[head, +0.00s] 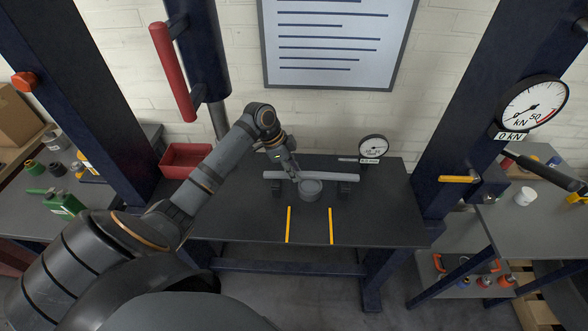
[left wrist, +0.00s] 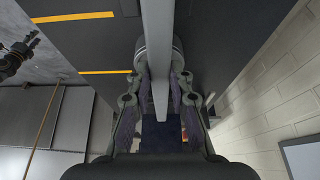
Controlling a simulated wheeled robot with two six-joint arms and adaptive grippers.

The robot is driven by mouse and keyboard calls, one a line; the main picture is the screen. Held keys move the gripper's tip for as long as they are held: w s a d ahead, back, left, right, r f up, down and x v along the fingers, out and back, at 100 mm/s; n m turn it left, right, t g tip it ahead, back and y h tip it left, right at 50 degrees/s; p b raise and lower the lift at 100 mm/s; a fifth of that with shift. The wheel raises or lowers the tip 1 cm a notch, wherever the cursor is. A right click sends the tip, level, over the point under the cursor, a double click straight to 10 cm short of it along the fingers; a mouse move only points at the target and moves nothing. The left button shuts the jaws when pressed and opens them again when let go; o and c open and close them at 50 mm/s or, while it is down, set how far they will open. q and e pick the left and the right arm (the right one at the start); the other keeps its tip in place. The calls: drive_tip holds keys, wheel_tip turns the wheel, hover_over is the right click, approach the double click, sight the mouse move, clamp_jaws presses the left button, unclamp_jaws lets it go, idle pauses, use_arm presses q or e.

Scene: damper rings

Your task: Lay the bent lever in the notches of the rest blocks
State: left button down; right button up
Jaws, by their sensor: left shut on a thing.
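The bent lever (head: 335,177) is a light grey bar that lies across the picture over the press table. My left gripper (head: 292,174) is shut on it left of its middle. In the left wrist view the lever (left wrist: 157,35) runs between the fingers (left wrist: 158,100). Two dark rest blocks, left (head: 276,188) and right (head: 345,188), stand beneath the lever's ends. I cannot tell whether the lever touches their notches. A grey round cylinder (head: 311,190) stands between the blocks, partly under the lever. My right gripper is outside the head view.
A small gauge (head: 373,147) stands behind the lever's right end. A red bin (head: 186,160) is at the left. Two yellow stripes (head: 289,224) mark the clear front of the table (head: 375,220). A dark jointed part (left wrist: 15,55), perhaps my right gripper, shows in the left wrist view.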

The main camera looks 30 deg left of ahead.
use_arm(q)
drive_tip(key=shift+f, duration=0.95)
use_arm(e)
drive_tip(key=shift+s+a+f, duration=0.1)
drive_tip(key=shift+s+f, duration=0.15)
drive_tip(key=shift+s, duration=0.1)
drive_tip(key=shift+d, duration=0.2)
use_arm(q)
drive_tip(key=shift+f, duration=0.25)
drive_tip(key=c, duration=1.1)
unclamp_jaws()
drive_tip(key=shift+s+f, duration=0.1)
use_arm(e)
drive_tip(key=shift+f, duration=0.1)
